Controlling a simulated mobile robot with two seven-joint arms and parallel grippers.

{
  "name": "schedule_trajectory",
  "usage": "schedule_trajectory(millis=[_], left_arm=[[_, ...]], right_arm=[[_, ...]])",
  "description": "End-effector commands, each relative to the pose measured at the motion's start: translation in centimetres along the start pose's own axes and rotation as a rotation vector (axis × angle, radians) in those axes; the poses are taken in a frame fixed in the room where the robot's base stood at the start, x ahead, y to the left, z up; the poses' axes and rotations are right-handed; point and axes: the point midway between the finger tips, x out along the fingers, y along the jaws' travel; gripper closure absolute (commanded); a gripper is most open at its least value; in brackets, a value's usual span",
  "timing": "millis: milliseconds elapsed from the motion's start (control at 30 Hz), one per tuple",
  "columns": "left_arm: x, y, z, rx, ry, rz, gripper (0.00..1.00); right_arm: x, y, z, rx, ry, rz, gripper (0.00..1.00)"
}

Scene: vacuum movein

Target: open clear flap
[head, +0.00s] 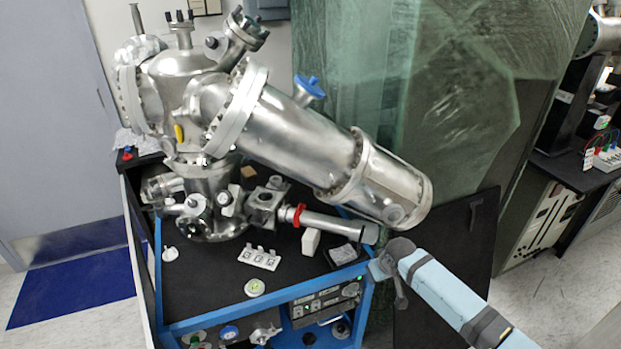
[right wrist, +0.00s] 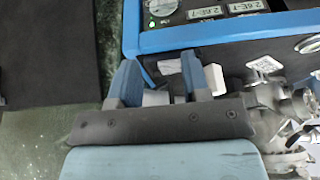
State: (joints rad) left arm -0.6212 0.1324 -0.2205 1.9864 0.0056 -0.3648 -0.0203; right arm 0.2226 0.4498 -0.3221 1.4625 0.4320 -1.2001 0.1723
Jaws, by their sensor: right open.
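A large greenish see-through sheet (head: 460,110) hangs behind the metal vacuum chamber in the head view. I cannot tell whether this is the clear flap, and no other clear flap stands out. My right gripper (head: 379,267) is at the front right corner of the blue-framed cart, below the chamber's lower end and in front of the sheet. In the right wrist view my right gripper (right wrist: 160,65) has its two fingers apart near the blue frame edge. A small pale piece shows between them; I cannot tell whether they touch it. My left gripper is not in view.
The steel chamber (head: 310,140) slants above the blue-framed cart (head: 265,312). Under it, a smaller tube (head: 335,225) points toward my gripper. A dark panel (head: 470,240) stands behind my right arm. A bench (head: 565,170) is at the right.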

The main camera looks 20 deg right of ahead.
Motion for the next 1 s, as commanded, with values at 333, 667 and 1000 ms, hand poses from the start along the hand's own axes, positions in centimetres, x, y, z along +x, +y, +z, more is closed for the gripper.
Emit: schedule_trajectory(millis=[333,667,1000], left_arm=[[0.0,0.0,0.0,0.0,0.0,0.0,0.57],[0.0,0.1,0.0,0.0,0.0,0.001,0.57],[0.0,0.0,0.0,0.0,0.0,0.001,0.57]], right_arm=[[1.7,-7.4,8.0,-0.078,0.14,-0.077,0.57],[-4.0,-17.4,20.4,-0.134,0.478,-0.149,0.57],[-9.0,-19.3,24.2,-0.142,0.632,-0.127,0.56]])
